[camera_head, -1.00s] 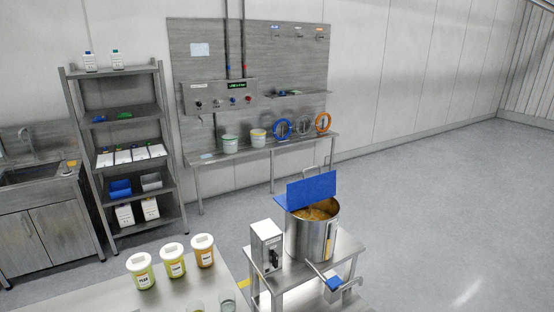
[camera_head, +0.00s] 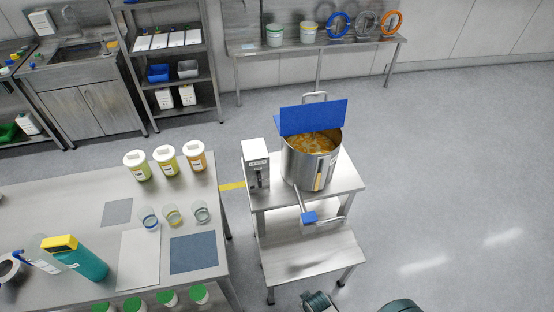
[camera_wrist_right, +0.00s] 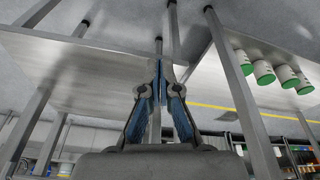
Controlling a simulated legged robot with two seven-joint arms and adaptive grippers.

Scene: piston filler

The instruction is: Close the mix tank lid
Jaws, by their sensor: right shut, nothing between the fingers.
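The mix tank (camera_head: 308,166) is a steel pot on a small steel stand, with orange-brown contents showing at its open top. Its blue lid (camera_head: 313,117) stands raised and tilted at the rear of the rim, with a metal handle behind it. My right gripper (camera_wrist_right: 160,75) shows in the right wrist view with its two dark, blue-padded fingers together and empty. It is low, under the table surfaces, apart from the tank and lid. My left gripper is not in view.
A grey control box (camera_head: 256,167) stands left of the tank. A pipe with a blue handle (camera_head: 309,218) juts out at the front above a lower step (camera_head: 312,259). A table (camera_head: 75,205) at the left holds tubs, glasses and bottles.

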